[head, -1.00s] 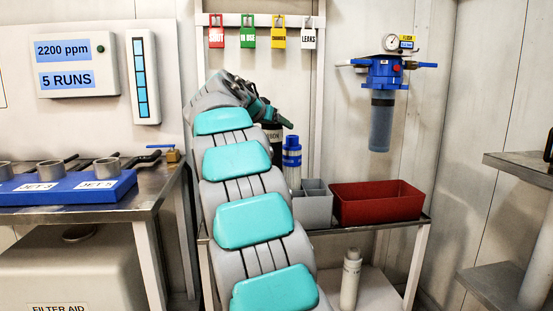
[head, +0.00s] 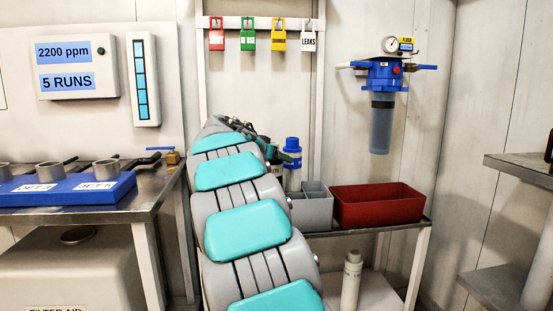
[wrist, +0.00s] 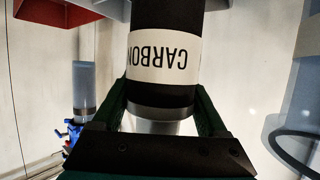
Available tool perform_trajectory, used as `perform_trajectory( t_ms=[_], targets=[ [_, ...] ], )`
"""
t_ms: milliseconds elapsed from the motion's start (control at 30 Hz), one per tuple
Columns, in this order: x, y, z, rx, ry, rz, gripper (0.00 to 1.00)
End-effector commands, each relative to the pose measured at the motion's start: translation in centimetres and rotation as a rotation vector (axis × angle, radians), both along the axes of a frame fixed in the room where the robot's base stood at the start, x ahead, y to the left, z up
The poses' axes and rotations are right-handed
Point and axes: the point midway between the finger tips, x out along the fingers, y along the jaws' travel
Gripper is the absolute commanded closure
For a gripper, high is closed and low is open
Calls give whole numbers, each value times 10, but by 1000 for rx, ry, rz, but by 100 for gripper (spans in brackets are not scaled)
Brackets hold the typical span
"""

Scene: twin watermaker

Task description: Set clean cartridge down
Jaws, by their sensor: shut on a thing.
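In the wrist view, a black cartridge (wrist: 165,93) with a white band reading CARBON sits between the two dark green fingers of my gripper (wrist: 163,108). My gripper is shut on it. The wrist picture appears upside down, and the cartridge's far end runs out of the top of the frame. In the head view, my gripper (head: 276,156) is partly seen beyond my arm, beside the blue-topped clear container.
The blue-topped container (head: 292,175), grey divided bin (head: 315,213) and red bin (head: 378,208) stand close together on the bench. A white cartridge (head: 351,280) stands on the lower shelf. A blue filter housing (head: 382,105) hangs on the wall. A blue rack (head: 60,194) is at left.

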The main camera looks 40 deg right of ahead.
Motion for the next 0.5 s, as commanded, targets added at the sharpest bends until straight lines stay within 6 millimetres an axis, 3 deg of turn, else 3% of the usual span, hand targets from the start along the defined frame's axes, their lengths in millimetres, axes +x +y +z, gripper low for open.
perform_trajectory(
  t_ms=[300, 333, 500],
  targets=[
    [0, 0, -3, -2, -2, 0, 100],
    [0, 0, -2, -1, -1, 0, 21],
    [0, 0, -1, -1, 0, 0, 2]
  ],
)
